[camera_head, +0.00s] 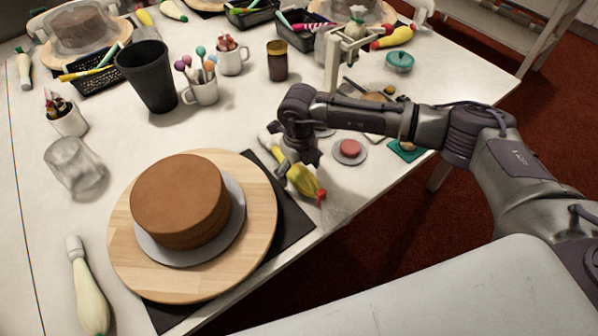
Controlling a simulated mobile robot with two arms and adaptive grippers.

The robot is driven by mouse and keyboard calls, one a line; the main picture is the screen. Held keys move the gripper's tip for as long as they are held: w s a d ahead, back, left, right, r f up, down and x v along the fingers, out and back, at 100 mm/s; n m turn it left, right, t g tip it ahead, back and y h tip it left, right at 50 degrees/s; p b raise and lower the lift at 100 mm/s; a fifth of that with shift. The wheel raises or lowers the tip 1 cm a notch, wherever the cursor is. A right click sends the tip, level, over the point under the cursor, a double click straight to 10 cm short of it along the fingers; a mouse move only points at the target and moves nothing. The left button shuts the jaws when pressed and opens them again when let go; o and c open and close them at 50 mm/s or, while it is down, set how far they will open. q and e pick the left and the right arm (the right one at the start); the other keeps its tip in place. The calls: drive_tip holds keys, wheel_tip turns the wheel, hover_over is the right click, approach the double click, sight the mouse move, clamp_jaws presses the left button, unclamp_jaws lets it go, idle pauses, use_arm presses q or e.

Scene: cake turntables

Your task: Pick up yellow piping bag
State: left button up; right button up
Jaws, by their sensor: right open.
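The yellow piping bag (304,181) lies on the white table to the right of the brown cake. Its red-tied end (320,197) points to the lower right, and its pale nozzle end lies to the upper left. My right gripper (297,163) is directly over the bag, pointing down, with its fingers at the bag's middle. It is open. The gripper hides part of the bag, and I cannot tell whether the fingers touch it. My left gripper is not in view.
A brown cake (179,197) stands on a wooden turntable (130,250) over a dark mat (290,222). A pale piping bag (88,299) lies at the lower left. A small plate with a pink item (349,149) is right of the gripper. Mugs and a black cup (149,78) stand behind.

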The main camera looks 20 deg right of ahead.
drive_tip(key=shift+f, duration=0.8)
drive_tip(key=c, duration=0.8)
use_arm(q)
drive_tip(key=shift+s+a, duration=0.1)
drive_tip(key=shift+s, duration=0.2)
use_arm(e)
drive_tip(key=shift+w+r, duration=0.1)
